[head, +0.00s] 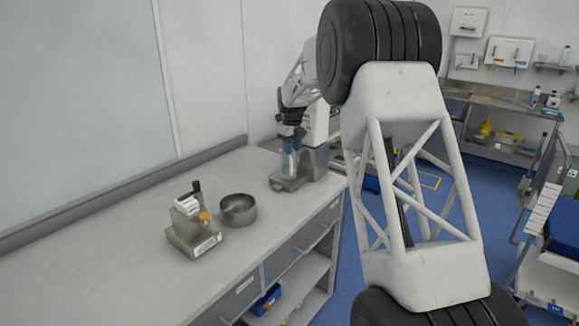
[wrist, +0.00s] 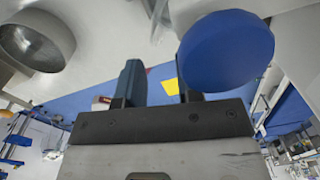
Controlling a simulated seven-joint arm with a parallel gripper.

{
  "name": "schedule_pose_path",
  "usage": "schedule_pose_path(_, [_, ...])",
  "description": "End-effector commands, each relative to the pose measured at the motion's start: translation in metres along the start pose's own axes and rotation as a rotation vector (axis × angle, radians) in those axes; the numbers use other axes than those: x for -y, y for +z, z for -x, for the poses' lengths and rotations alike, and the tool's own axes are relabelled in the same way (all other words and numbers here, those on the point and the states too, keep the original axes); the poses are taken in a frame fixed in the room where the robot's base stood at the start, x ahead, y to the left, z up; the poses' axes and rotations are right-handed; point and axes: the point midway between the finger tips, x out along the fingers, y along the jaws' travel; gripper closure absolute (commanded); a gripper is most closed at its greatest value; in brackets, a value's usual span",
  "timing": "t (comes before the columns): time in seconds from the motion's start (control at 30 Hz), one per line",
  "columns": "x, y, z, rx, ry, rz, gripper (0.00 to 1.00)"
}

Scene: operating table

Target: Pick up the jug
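My gripper (head: 291,132) is at the far end of the counter, pointing down over a steel stand. In the wrist view its two fingers (wrist: 158,85) are spread, with floor showing between them. A pale bluish, jar-like shape (head: 289,164) shows just below the gripper on the stand. It may be the jug, but it is too small to tell. In the wrist view a round blue disc (wrist: 228,50) covers part of the right finger. I cannot tell whether it is the top of the jug or whether it touches the finger.
The steel stand (head: 315,162) rises beside the gripper. A round metal bowl (head: 238,211) and a small metal device (head: 193,232) with white and orange parts stand nearer on the counter (head: 120,260). The wall is behind. Blue floor lies right of the counter's edge.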

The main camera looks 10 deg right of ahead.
Motion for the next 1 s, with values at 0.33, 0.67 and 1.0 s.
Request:
schedule_pose_path(0.33, [0.000,0.000,-0.020,-0.001,0.000,0.000,0.67])
schedule_pose_path(0.67, [0.000,0.000,-0.023,-0.001,0.001,0.001,0.67])
schedule_pose_path(1.0, [0.000,0.002,-0.056,-0.001,0.001,0.000,0.67])
